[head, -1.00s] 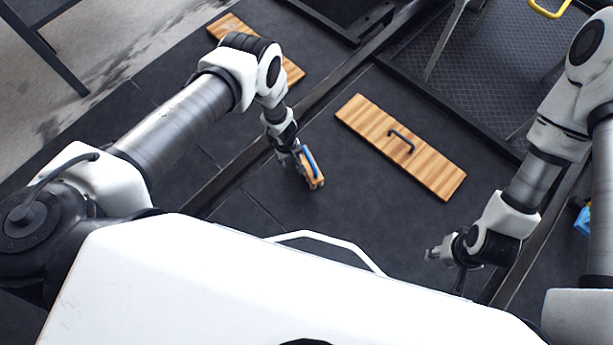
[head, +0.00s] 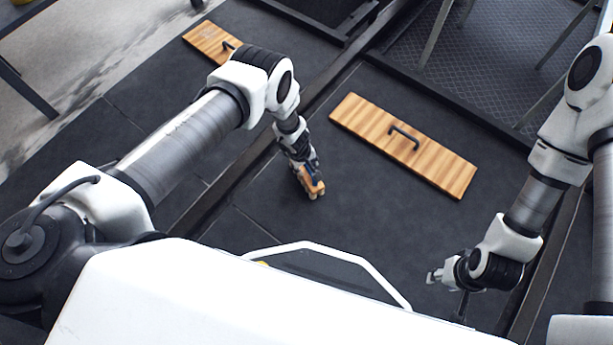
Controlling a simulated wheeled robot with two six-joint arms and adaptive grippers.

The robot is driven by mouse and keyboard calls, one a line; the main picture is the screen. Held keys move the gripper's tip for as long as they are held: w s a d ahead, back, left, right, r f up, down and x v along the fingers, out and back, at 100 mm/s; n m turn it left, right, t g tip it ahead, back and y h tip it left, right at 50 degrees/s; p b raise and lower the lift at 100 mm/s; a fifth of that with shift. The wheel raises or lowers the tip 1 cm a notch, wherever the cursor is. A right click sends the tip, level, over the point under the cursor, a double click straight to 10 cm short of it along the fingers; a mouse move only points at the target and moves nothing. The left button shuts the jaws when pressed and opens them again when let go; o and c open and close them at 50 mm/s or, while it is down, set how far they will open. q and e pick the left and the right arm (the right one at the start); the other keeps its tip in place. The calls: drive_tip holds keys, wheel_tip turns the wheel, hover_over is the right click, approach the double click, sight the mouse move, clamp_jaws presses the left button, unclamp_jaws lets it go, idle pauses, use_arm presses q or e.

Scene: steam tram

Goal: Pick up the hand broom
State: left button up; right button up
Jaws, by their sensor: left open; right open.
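What looks like the hand broom (head: 313,187), a small orange-brown block with a bit of blue, is at the end of my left arm, in the middle of the head view. My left gripper (head: 307,178) is open and overlaps it from above, covering most of its blue part. I cannot tell whether the fingers touch it or are around it. My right gripper (head: 438,276) is open and empty at the lower right, well apart from the broom.
A wooden board (head: 385,135) with a black handle lies on the dark floor right of the broom. Another wooden board (head: 205,40) lies at the upper left, partly behind my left arm. Dark metal rails and a mesh panel (head: 490,60) are at the back right.

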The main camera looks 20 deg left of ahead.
use_arm(q)
drive_tip(key=shift+r, duration=0.1)
clamp_jaws()
drive_tip(key=shift+r, duration=0.1)
drive_tip(key=shift+r+p, duration=0.3)
drive_tip(key=shift+p, duration=0.2)
drive_tip(key=r+p, duration=0.2)
drive_tip(key=p, duration=0.1)
drive_tip(key=r+p, duration=0.2)
drive_tip(key=shift+s+a+r, duration=0.1)
drive_tip(key=shift+s, duration=0.2)
drive_tip(key=s+a+p, duration=0.2)
drive_tip(key=s+p, duration=0.5)
drive_tip(key=p, duration=0.2)
drive_tip(key=s+a+p, duration=0.3)
drive_tip(key=s+p, duration=0.4)
drive_tip(key=p, duration=0.3)
drive_tip(key=shift+s, duration=0.25)
